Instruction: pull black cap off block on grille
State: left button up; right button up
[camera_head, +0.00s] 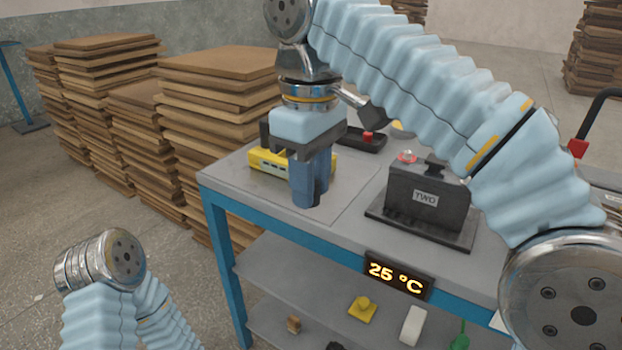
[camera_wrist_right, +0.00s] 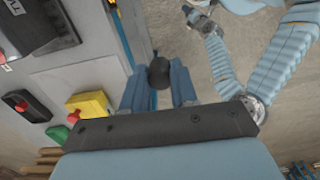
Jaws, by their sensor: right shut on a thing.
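My right gripper (camera_head: 308,185) points down above the front left of the table. In the wrist view (camera_wrist_right: 158,85) it is shut on a small black rounded thing, which looks like the black cap (camera_wrist_right: 158,72). The dark block marked TWO (camera_head: 401,212) stands upright on a flat dark base (camera_head: 458,243), right of and apart from the gripper.
A yellow block (camera_head: 265,162) stands behind my right gripper, with a dark box with a red button (camera_head: 367,138) behind it. The table's blue front edge (camera_head: 290,229) is close. A 25 °C sign (camera_head: 399,275) hangs there. Small items lie on the lower shelf. Board stacks (camera_head: 215,110) stand left.

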jog(key=shift+r, duration=0.6)
dwell(0.3)
jog(key=o, duration=1.1)
jog(key=shift+c, duration=0.2)
